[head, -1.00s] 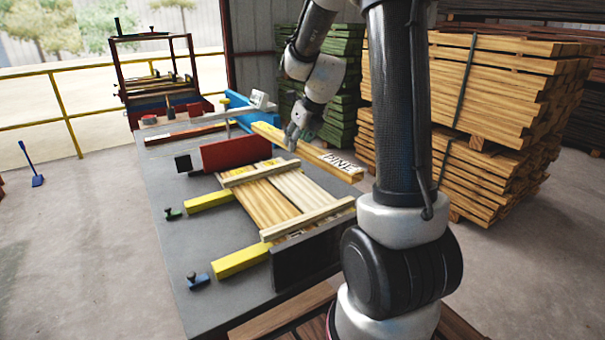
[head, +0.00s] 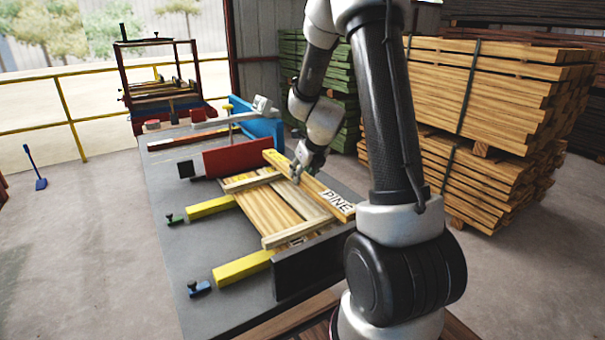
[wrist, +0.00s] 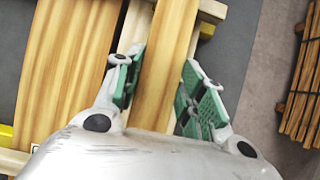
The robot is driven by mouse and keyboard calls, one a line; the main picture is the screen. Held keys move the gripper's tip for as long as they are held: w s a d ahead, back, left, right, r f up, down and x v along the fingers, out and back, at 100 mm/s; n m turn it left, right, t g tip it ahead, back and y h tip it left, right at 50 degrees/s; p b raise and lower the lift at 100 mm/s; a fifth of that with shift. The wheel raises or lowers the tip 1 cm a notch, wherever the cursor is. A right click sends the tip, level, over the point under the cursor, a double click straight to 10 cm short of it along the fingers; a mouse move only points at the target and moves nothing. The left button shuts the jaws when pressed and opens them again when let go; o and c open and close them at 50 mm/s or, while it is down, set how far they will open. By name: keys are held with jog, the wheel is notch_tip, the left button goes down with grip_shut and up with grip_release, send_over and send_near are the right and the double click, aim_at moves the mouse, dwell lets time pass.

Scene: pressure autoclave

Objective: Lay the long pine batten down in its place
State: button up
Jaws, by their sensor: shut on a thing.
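The long pine batten (head: 316,189), marked PINE at its near end, is held lengthwise by my gripper (head: 300,174). In the wrist view the green pads of my gripper (wrist: 158,92) stand either side of the batten (wrist: 166,62). The batten lies along the right side of a panel of boards (head: 262,208); a pale strip shows between them. It passes over the right ends of two cross battens, the far one (head: 250,181) and the near one (head: 290,234). I cannot tell whether it touches what is below it.
On the grey table (head: 195,240), a red plate (head: 238,158) stands beyond the panel and a black plate (head: 308,266) at the near end. Yellow bars (head: 210,207) reach in from the left. A blue upright (head: 262,130) stands at the back. Stacked timber (head: 480,90) is at right.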

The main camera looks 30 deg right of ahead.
jog(key=shift+f, duration=0.1)
jog(key=shift+f, duration=0.35)
jog(key=shift+f, duration=0.15)
jog(key=o, duration=1.2)
